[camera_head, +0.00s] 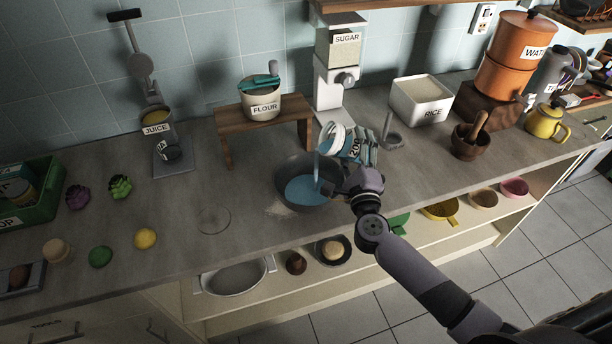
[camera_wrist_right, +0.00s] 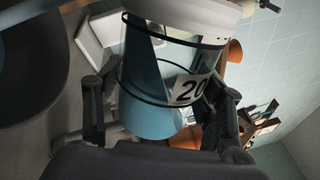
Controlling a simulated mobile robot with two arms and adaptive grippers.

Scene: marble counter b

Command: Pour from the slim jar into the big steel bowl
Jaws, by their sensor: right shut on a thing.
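The slim jar (camera_head: 360,150) is clear with a white rim, dark bands and a number label. It is tilted steeply to the left above the big steel bowl (camera_head: 291,170). A blue stream falls from its mouth into the bowl, where blue liquid (camera_head: 306,190) covers the bottom. My right gripper (camera_head: 358,172) is shut on the jar. In the right wrist view the fingers of this gripper (camera_wrist_right: 160,108) stand on both sides of the jar (camera_wrist_right: 150,75), with blue liquid inside it. The dark bowl (camera_wrist_right: 28,75) shows at the left there. My left gripper is out of view.
A small grey ladle-like utensil (camera_head: 392,141) stands right of the jar. The sugar dispenser (camera_head: 340,75) and wooden stand (camera_head: 228,123) are behind. Pale powder (camera_head: 280,210) lies by the bowl's front left. A clear round dish (camera_head: 213,221) is further left.

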